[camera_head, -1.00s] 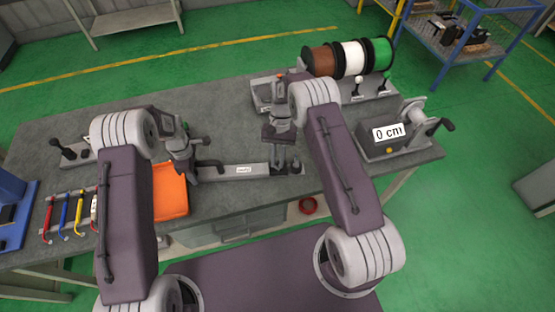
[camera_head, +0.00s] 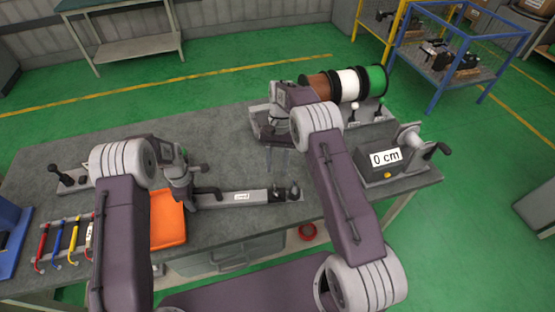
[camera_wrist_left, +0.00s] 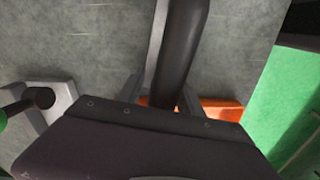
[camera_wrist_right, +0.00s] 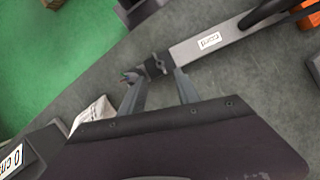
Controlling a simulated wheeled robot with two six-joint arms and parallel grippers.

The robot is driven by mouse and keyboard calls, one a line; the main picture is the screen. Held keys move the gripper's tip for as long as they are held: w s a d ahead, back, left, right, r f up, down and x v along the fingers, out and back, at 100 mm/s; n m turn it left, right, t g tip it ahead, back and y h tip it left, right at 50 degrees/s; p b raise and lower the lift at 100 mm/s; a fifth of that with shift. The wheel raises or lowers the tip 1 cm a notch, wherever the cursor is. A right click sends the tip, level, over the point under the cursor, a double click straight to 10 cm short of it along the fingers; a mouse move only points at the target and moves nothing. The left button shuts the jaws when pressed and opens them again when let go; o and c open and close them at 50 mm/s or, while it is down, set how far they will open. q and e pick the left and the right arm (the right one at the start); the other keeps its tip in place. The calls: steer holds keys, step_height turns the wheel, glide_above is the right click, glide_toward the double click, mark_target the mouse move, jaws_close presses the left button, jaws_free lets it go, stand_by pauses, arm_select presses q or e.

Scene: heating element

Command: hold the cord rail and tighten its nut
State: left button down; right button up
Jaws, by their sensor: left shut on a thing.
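The cord rail (camera_head: 232,199) is a flat grey bar with a small white label, lying along the bench's front; it also shows in the right wrist view (camera_wrist_right: 227,37). A black curved handle (camera_head: 207,191) stands at its left end. My left gripper (camera_wrist_left: 163,90) is shut on this handle, a thick dark bar between its fingers. Dark fittings, apparently including the nut (camera_head: 286,192), sit at the rail's right end; a dark clamp-like piece there shows in the right wrist view (camera_wrist_right: 154,66). My right gripper (camera_wrist_right: 160,88) is open and empty, pointing towards that end, apart from it.
An orange tray (camera_head: 167,222) lies left of the rail. Coloured tools (camera_head: 72,235) lie at far left. Cable spools (camera_head: 345,84) stand at the back, and a measuring unit reading 0 cm (camera_head: 380,162) at right. A red ring (camera_head: 307,232) is below the bench edge.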

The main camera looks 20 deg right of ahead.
steer(key=shift+v, duration=1.8)
arm_select(q)
steer(key=c, duration=0.7)
jaws_free()
